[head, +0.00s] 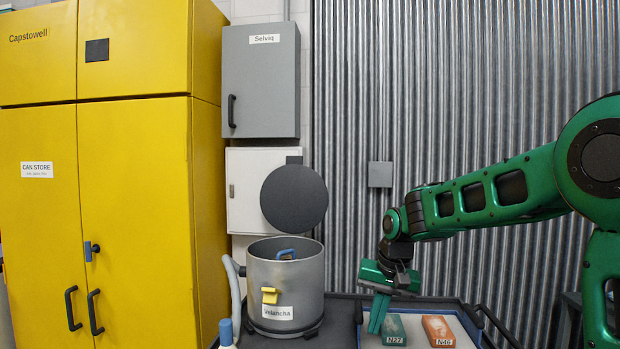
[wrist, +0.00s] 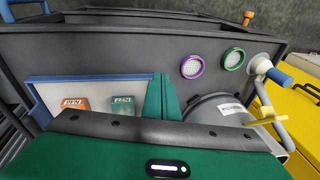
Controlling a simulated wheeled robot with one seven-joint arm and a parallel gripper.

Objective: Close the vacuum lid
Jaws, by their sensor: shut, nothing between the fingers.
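The vacuum (head: 308,272) is a grey round canister labelled "Valancha", upright on the dark cart. Its round dark lid (head: 294,198) stands open, raised upright at the back of the rim. A blue piece (head: 286,254) shows inside the open top, and a yellow latch (head: 269,295) is on the front. My gripper (head: 378,314) has its green fingers together, pointing down, to the right of the vacuum and apart from it. In the wrist view the shut fingers (wrist: 163,98) are at the middle, with part of the vacuum (wrist: 205,112) and its yellow latch (wrist: 266,120) to their right.
A teal block (head: 391,331) and an orange block (head: 438,331) lie on a pale blue-edged tray (head: 468,343) beside my gripper. A hose (head: 235,288) stands left of the vacuum. Yellow cabinets (head: 135,200) are at the left.

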